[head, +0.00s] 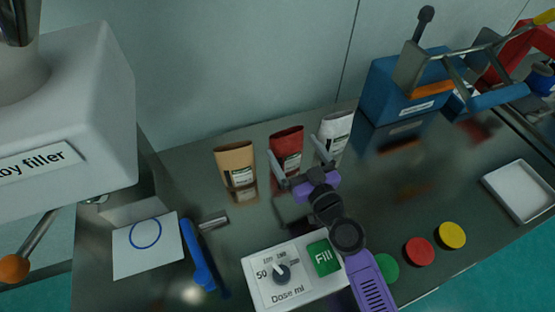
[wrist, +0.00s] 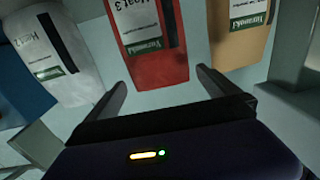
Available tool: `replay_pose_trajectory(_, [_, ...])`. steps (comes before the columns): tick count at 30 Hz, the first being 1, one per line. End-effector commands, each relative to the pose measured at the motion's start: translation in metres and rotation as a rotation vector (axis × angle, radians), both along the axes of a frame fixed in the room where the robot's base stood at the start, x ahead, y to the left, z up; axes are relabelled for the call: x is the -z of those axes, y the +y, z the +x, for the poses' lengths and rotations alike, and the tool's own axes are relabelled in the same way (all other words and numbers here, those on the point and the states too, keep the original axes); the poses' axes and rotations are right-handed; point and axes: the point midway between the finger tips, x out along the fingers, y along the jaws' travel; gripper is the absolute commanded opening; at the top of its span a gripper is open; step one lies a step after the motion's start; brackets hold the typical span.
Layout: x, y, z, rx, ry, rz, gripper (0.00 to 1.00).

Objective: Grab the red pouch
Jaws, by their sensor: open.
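The red pouch (head: 287,144) stands upright on the metal table, between a tan pouch (head: 236,165) on its left and a white pouch (head: 335,130) on its right. My gripper (head: 291,172) is open in front of the red pouch, with its fingers toward it. In the wrist view the red pouch (wrist: 152,50) shows ahead of my gripper (wrist: 160,85), roughly centred between the open fingertips. It has a white and green label and a dark stripe. Nothing is between the fingers. My arm hides part of the red pouch's lower area in the head view.
A dosing box (head: 300,277) with a dial and green Fill button sits at the front. A white filler machine (head: 70,120) stands left, a blue lever device (head: 400,95) back right. A white tray (head: 522,190) and coloured discs (head: 419,251) lie right. A blue-handled tool (head: 198,258) lies left.

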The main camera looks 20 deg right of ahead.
Motion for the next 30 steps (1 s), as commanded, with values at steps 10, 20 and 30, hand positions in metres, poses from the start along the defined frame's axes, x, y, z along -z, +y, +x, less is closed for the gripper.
replay_pose_trajectory(10, [0.000,0.002,0.029,-0.003,0.000,-0.006,1.00])
replay_pose_trajectory(20, [0.006,0.002,0.070,-0.002,0.000,-0.005,1.00])
replay_pose_trajectory(30, [0.007,0.003,0.079,-0.002,0.001,-0.006,1.00])
